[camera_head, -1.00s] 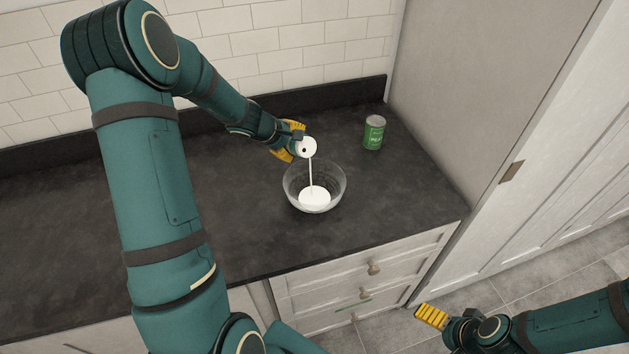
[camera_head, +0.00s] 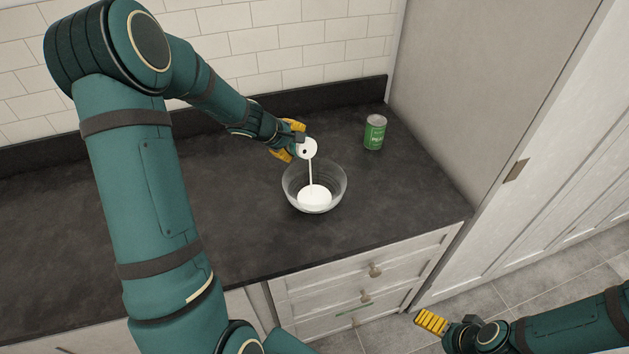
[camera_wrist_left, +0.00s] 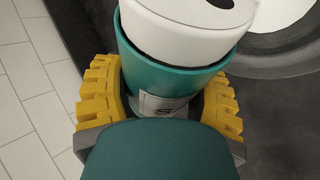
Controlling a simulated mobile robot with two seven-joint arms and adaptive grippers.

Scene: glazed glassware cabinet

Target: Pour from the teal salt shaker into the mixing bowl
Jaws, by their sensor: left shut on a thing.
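My left gripper (camera_head: 289,141) is shut on the teal salt shaker and holds it tilted above the bowl's far left rim. In the left wrist view the teal salt shaker (camera_wrist_left: 172,92) sits between the yellow fingers, with its white top and dark hole pointing away. In the head view mostly its white top (camera_head: 308,149) shows. A thin white stream runs from it into the clear glass mixing bowl (camera_head: 333,181), where a white pool (camera_head: 314,197) lies at the bottom. My right gripper (camera_head: 432,321) is low at the lower right, away from the counter; its opening cannot be made out.
A green can (camera_head: 375,132) stands upright on the dark counter (camera_head: 235,215), behind and right of the bowl. A tall pale panel (camera_head: 470,90) closes off the counter's right end. The counter left of the bowl is clear. Drawers (camera_head: 365,275) lie below the front edge.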

